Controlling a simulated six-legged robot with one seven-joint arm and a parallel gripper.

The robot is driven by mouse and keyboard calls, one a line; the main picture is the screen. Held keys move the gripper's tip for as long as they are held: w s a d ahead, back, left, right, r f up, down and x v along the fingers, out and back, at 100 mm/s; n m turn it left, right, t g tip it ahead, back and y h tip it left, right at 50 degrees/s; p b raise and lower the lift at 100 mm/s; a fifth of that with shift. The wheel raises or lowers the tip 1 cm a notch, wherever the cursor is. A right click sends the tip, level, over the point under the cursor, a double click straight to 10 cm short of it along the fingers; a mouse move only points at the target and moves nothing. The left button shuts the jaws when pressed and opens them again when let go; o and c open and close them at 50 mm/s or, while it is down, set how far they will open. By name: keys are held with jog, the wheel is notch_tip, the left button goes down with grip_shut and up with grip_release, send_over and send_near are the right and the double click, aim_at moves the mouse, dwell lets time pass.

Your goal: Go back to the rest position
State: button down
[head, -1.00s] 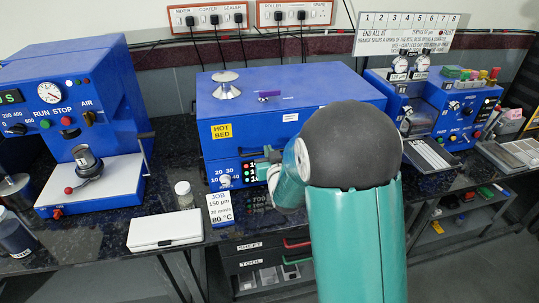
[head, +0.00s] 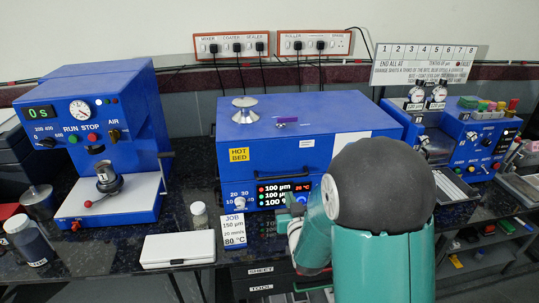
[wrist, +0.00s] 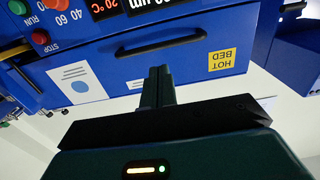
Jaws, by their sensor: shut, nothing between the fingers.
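My gripper (wrist: 158,82) is shut and empty in the wrist view, its two dark fingers together. Behind it is the blue hot bed box (wrist: 195,50), seen upside down, with its dark handle (wrist: 160,43) and yellow label (wrist: 221,59). In the head view, my green arm with its dark round joint covers part of the hot bed box (head: 285,150). The gripper (head: 296,208) shows there only in part, low in front of the box's display panel (head: 286,192).
A blue press (head: 88,115) stands left. A white case (head: 178,250), small jar (head: 199,213) and job card (head: 233,229) lie on the dark bench before the box. A crimper-like blue machine (head: 480,135) stands right. A drawer unit (head: 262,271) is below.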

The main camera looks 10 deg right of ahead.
jog(key=s+r+g, duration=0.6)
jog(key=s+r, duration=0.2)
jog(key=s, duration=0.1)
jog(key=s+r+g, duration=0.2)
jog(key=s+g, duration=0.1)
jog(key=s, duration=0.7)
jog(key=s+r+g, duration=0.2)
jog(key=s+g, duration=0.1)
jog(key=s, duration=0.7)
jog(key=shift+s+a+r, duration=0.15)
jog(key=shift+s+a, duration=0.1)
jog(key=shift+s, duration=0.05)
